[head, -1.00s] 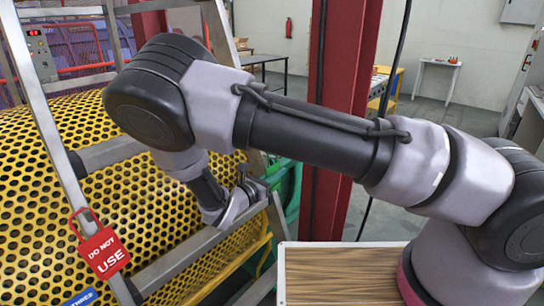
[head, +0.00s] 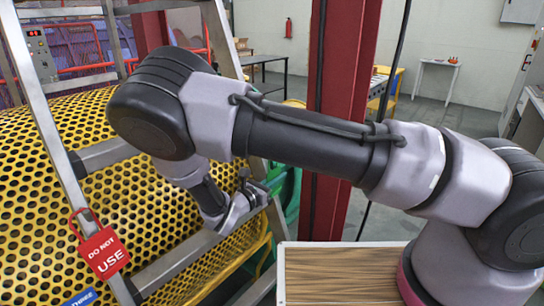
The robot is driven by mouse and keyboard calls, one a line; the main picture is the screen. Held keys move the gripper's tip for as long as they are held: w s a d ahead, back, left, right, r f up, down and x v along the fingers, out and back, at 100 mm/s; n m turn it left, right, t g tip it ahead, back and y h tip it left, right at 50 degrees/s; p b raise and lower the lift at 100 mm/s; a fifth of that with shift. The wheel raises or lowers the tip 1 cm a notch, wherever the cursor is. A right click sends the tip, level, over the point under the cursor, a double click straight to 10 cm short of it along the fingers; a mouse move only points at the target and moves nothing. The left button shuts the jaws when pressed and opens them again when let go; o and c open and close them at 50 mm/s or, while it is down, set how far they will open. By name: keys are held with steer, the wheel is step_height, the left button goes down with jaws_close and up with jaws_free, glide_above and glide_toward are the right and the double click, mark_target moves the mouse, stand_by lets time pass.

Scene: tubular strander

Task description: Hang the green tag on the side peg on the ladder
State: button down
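The ladder (head: 55,135) is a grey metal frame with flat rungs, leaning before a yellow perforated guard. My gripper (head: 254,188) is beside its right rail, just above a lower rung's right end. The fingers are small and partly turned away, so I cannot tell whether they are open or shut. I cannot make out the green tag or the side peg; my arm covers much of the right rail. A red DO NOT USE tag (head: 103,253) hangs on the left rail. A blue tag (head: 82,297) is cut off at the bottom edge.
The yellow perforated guard (head: 95,200) lies close behind the ladder. Green machinery (head: 288,190) and a red column (head: 343,110) stand right of my gripper. A wood-grain tray (head: 340,272) with a pale rim is at the bottom centre. Open floor lies farther back.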

steer(key=shift+a+f, duration=0.3)
steer(key=shift+a, duration=0.3)
steer(key=c, duration=1)
jaws_free()
steer(key=shift+o, duration=0.2)
steer(key=shift+a+v, duration=0.2)
steer(key=shift+v, duration=4)
steer(key=shift+d, duration=0.1)
